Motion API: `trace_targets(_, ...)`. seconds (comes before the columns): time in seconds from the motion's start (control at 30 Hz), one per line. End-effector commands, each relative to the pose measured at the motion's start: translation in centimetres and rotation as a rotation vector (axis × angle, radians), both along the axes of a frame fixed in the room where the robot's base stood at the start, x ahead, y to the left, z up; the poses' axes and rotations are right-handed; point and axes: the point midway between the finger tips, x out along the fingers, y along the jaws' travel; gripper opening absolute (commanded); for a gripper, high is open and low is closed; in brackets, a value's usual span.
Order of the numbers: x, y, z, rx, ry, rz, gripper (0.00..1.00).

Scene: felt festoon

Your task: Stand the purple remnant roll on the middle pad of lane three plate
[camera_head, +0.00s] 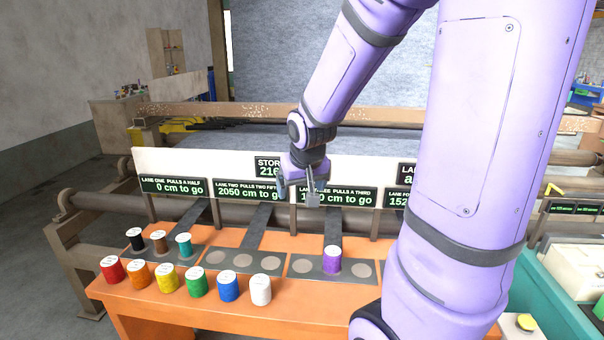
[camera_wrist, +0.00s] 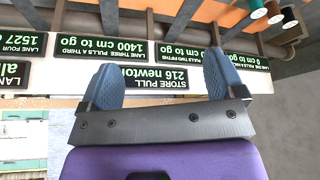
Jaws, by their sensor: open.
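The purple roll (camera_head: 332,260) stands upright on the lane three plate (camera_head: 315,272), a dark plate on the orange table. It covers the middle of the plate, with a bare grey pad on its left (camera_head: 301,266) and another on its right (camera_head: 360,268). My gripper (camera_head: 299,194) is above and behind the roll, in front of the sign board, and apart from the roll. In the wrist view my gripper (camera_wrist: 160,82) shows two blue fingers spread wide with nothing between them; the purple roll is not in that view.
Black (camera_head: 135,239), brown (camera_head: 159,242) and teal (camera_head: 184,245) rolls stand on the lane one plate. The lane two plate (camera_head: 226,266) is bare. Several coloured rolls, from red (camera_head: 112,270) to white (camera_head: 261,290), line the table front. The sign board (camera_head: 200,168) rises behind.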

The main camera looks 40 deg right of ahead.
Motion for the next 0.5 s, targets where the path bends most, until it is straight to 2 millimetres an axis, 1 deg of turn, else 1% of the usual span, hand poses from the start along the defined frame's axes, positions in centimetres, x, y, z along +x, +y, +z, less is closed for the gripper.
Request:
trace_targets(0.03,-0.6,1.3,1.6,-0.001,-0.011,0.026,0.88)
trace_targets(0.2,-3.5,5.2,5.6,0.003,-0.019,0.116,0.88)
trace_targets(0.37,-7.0,8.6,8.8,0.01,-0.025,0.205,0.88)
trace_targets(0.5,-10.4,11.2,10.9,0.017,-0.031,0.286,0.88)
